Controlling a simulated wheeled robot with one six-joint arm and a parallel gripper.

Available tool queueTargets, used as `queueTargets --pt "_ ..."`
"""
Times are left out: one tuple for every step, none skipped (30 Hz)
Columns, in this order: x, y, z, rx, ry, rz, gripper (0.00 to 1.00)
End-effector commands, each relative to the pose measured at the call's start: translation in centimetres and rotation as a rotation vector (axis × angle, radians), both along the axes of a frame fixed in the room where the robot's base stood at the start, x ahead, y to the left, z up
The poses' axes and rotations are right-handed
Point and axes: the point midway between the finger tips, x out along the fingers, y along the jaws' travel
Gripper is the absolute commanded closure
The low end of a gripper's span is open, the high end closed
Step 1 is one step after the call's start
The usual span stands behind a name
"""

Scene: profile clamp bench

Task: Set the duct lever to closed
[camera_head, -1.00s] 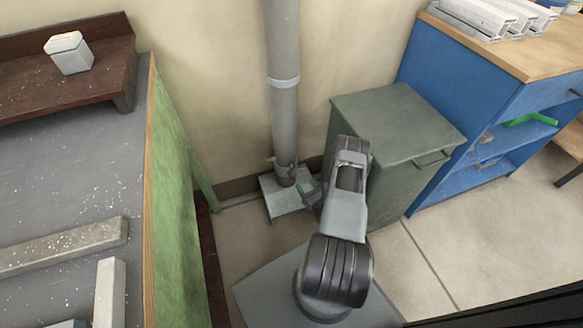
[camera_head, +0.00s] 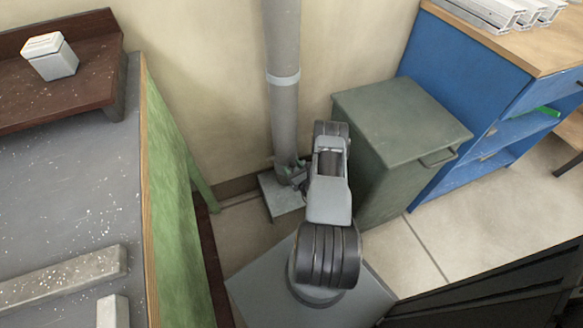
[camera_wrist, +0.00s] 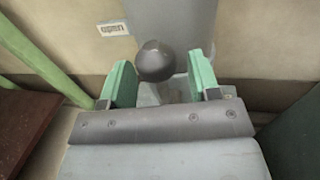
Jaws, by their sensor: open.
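The duct (camera_head: 284,110) is a grey vertical pipe against the wall, rising from a pale base block (camera_head: 282,203). In the wrist view, the duct (camera_wrist: 172,20) stands just beyond the lever's dark round knob (camera_wrist: 155,61). My gripper (camera_wrist: 160,75) is open, with one green finger on each side of the knob. Gaps show between the knob and both fingers, clearer on the right. The lever's shaft is mostly hidden behind the knob. In the head view, my gripper (camera_head: 292,172) is at the lower duct, small and partly hidden by my arm.
A white label (camera_wrist: 112,29) is on the wall side left of the duct; its text is unreadable. A grey-green cabinet (camera_head: 400,120) stands close to the right of my arm. A green-sided bench (camera_head: 175,200) stands left. A blue shelf unit (camera_head: 460,110) is farther right.

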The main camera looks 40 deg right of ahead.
Motion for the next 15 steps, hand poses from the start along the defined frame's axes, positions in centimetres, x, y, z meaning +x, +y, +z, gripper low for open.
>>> queueTargets --pt "-0.01 -0.06 0.01 0.0 0.0 -0.001 0.44" --pt "-0.02 -0.07 0.01 0.0 0.0 -0.001 0.44" --pt "-0.02 -0.08 0.01 0.0 0.0 -0.001 0.48" --pt "-0.02 -0.07 0.01 0.0 0.0 -0.001 0.51" --pt "-0.02 -0.07 0.01 0.0 0.0 -0.001 0.53" --pt "-0.01 -0.05 0.01 0.0 0.0 -0.001 0.57" --pt "-0.01 -0.04 0.01 0.0 0.0 0.0 0.6" --pt "0.0 -0.02 0.01 0.0 0.0 0.0 0.63" --pt "0.0 0.0 0.01 0.0 0.0 0.001 0.67" --pt "0.01 0.02 0.01 0.0 0.0 0.001 0.7" --pt "0.01 0.03 0.01 0.0 0.0 0.001 0.73" --pt "0.02 0.05 0.01 0.0 0.0 0.002 0.76" --pt "0.03 0.06 0.01 0.0 0.0 0.002 0.79" --pt "0.03 0.08 0.01 0.0 0.0 0.002 0.82" --pt "0.05 0.1 0.01 0.0 0.0 0.003 0.86"
